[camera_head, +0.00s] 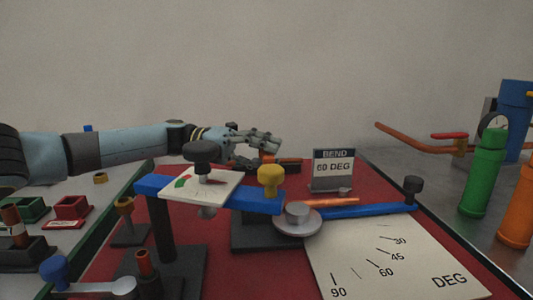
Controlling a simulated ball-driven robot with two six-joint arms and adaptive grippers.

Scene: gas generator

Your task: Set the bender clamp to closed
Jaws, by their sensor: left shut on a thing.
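The bender stands on the red mat (110,248), with a blue beam (150,185), a yellow knob (270,180), a round grey disc (297,218) and a blue lever arm (365,211) ending in a dark knob (413,185). I cannot tell for certain which part is the clamp. My left gripper (265,146) is behind the beam and the yellow knob. It is shut on a low dark bar (290,165); its contact with the bar is partly hidden. My right gripper is not in view.
A white card (185,190) with green and red marks lies under a dark knob (201,152). A "BEND 60 DEG" sign (333,168) stands behind the lever. An angle plate (400,265) lies front right. Green (482,175) and orange (518,210) cylinders stand at right.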

